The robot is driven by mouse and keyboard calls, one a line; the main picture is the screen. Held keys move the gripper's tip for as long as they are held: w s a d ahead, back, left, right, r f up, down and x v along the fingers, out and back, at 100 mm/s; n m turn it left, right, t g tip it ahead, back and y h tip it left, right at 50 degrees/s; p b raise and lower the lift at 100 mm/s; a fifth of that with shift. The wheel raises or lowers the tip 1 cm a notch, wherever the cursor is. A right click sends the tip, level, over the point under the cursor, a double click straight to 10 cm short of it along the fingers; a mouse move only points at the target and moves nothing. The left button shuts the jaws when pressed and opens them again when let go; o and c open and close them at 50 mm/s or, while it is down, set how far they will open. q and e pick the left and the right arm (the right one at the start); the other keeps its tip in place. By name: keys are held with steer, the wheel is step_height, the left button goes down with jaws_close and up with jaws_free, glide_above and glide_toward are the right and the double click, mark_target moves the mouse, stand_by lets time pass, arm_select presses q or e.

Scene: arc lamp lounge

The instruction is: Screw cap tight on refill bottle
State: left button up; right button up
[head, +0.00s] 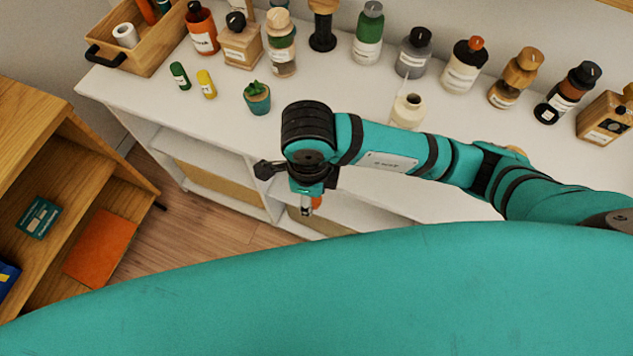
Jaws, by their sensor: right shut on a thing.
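My right gripper (306,206) points down in front of the white cabinet's front edge, below the level of its top. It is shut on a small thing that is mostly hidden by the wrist. A small orange patch shows beside the fingertips; I cannot tell whether it is the held thing. Several capped bottles stand upright along the back of the cabinet top, among them a cream bottle with an orange cap (463,68). A short cream container (407,111) stands nearer, just behind my right forearm. I cannot tell which is the refill bottle. My left gripper is not in view.
The white cabinet top (340,85) has free room in the middle. A small potted plant (257,98), a green vial (180,76) and a yellow vial (206,84) stand left. A wooden tray (150,55) is at the back left. A wooden shelf (85,150) stands at the left.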

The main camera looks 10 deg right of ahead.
steer(key=w+d+r+n, duration=0.2)
steer(key=d+r+n, duration=0.3)
steer(key=n, duration=0.6)
steer(key=w+d+r+n, duration=0.3)
steer(key=d+r+n, duration=0.2)
steer(key=d+n, duration=0.4)
steer(key=n, duration=0.3)
steer(key=shift+d+r, duration=0.2)
steer(key=shift+r, duration=0.1)
